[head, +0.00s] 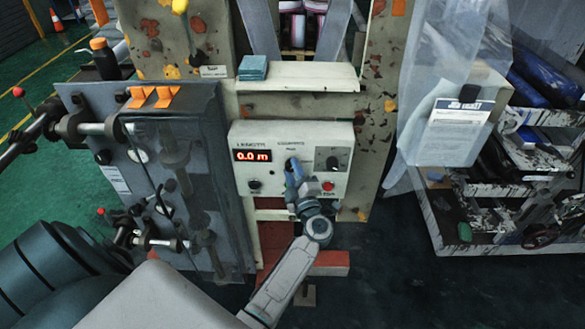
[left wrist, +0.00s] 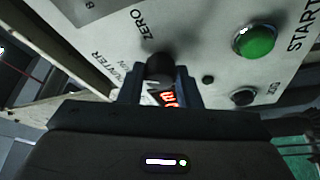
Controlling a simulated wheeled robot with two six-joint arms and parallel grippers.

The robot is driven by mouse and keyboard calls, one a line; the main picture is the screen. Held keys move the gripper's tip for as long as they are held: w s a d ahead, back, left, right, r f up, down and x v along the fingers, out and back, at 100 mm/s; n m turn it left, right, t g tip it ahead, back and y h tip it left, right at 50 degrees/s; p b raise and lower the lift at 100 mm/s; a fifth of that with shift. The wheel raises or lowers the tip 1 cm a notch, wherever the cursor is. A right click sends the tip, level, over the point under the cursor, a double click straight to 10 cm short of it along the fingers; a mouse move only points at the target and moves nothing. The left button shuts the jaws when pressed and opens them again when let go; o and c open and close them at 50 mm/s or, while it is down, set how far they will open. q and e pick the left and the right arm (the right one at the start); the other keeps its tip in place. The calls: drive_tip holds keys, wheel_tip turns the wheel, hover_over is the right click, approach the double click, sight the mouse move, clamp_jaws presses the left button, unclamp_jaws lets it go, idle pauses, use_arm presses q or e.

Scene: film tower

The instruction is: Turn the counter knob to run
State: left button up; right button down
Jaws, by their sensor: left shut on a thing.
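The control panel (head: 240,140) has a red display (head: 251,155) reading 0.0 m. My left gripper (head: 291,170) is in front of the middle of the panel, under the counter label. In the left wrist view my left gripper (left wrist: 159,82) has its two blue fingers on either side of the dark round counter knob (left wrist: 160,67), shut on it. The labels ZERO and COUNTER, with a smaller word that seems to be RUN, are printed beside the knob. Which mark the knob points to cannot be told. In the head view my gripper mostly hides the knob. My right gripper is not in view.
A green START button (left wrist: 255,41) and a black button (left wrist: 244,96) are close by on the panel. A red button (head: 327,186) and a dark dial (head: 332,163) are to the right of my gripper. A blue pad (head: 253,68) lies on the ledge above.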

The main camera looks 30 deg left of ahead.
use_arm(q)
drive_tip(key=n+g+p, duration=0.1)
drive_tip(key=n, duration=0.1)
drive_tip(key=n+h+p, duration=0.1)
drive_tip(key=n, duration=0.2)
drive_tip(key=shift+r+g, duration=0.15)
drive_tip(key=shift+g, duration=0.25)
idle(0.3)
drive_tip(key=o, duration=0.9)
drive_tip(key=shift+o, duration=0.2)
